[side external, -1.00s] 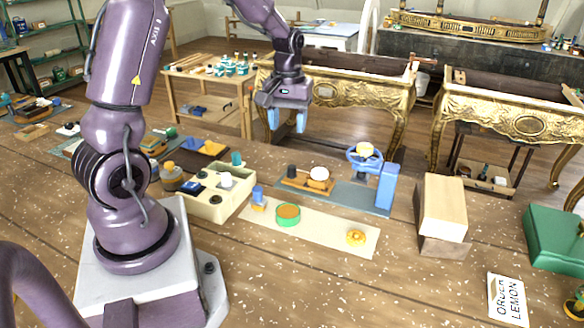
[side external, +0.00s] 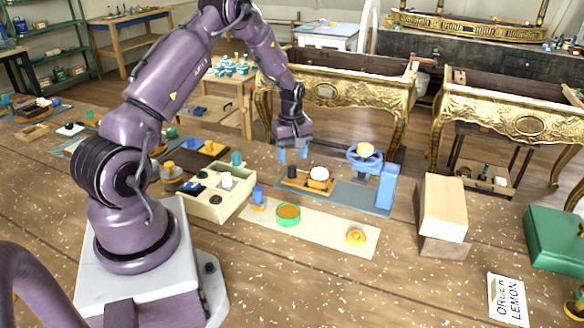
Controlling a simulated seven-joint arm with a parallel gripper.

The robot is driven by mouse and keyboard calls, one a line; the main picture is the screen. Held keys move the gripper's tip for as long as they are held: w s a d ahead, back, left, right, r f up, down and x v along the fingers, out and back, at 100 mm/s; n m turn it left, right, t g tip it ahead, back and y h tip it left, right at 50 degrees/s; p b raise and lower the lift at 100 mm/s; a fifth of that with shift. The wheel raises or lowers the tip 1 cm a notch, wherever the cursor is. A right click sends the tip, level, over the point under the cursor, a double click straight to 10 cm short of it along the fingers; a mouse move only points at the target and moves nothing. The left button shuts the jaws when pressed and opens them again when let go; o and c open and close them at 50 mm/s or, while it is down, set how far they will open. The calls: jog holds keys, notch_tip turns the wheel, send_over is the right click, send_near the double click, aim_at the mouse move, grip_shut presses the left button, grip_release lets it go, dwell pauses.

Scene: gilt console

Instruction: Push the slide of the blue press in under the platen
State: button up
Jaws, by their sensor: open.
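The blue press (side external: 386,187) stands on the bench right of centre, with a blue handwheel (side external: 365,158) on top and a grey-blue base plate (side external: 362,200) reaching left. Its orange-brown slide (side external: 300,185) lies on the left part of the base, out to the left of the wheel. The slide carries a dark upright knob (side external: 292,171) at its left end and a white-topped round piece (side external: 319,174) nearer the press. My gripper (side external: 292,156) points down with its blue fingers apart, empty, just above or behind the knob. The platen under the wheel is hard to make out.
A cream compartment box (side external: 215,205) with small parts stands left of the press. In front lies a pale mat (side external: 320,233) with a green-rimmed round dish (side external: 288,215) and a yellow piece (side external: 356,236). Wooden blocks (side external: 442,208) stand right of the press.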

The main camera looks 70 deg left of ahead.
aim_at(292, 167)
notch_tip(292, 167, down, 5)
jog(key=shift+r, duration=0.1)
dwell(0.3)
